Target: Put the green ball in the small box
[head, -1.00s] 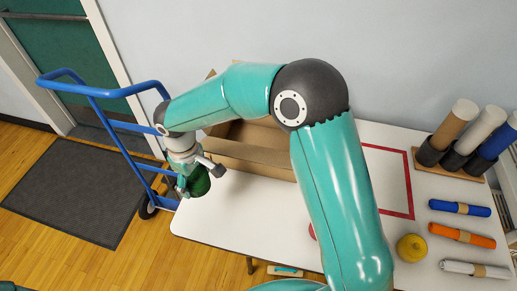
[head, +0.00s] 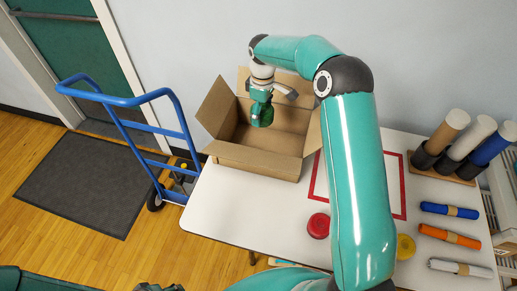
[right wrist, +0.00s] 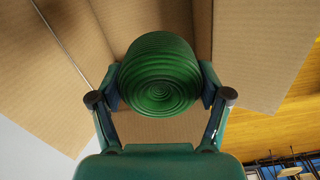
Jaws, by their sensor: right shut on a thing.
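The green ball (right wrist: 160,82), ridged in rings like wound yarn, sits between the two fingers of my right gripper (right wrist: 160,98), which is shut on it. In the head view the right gripper (head: 262,112) hangs over the opening of the cardboard box (head: 255,158), with the green ball (head: 266,118) at its tip. The box stands open on the white table, its flaps spread. Cardboard walls surround the ball in the right wrist view; its exact height against the rim is unclear. Only the tip of my left gripper (head: 158,287) shows at the bottom edge.
A red ball (head: 318,225) and a partly hidden yellow ball (head: 405,246) lie on the table (head: 230,205). Blue (head: 449,210), orange (head: 449,236) and white rolls (head: 460,267) lie at right, before a stand of upright rolls (head: 455,167). A blue hand truck (head: 130,101) stands left.

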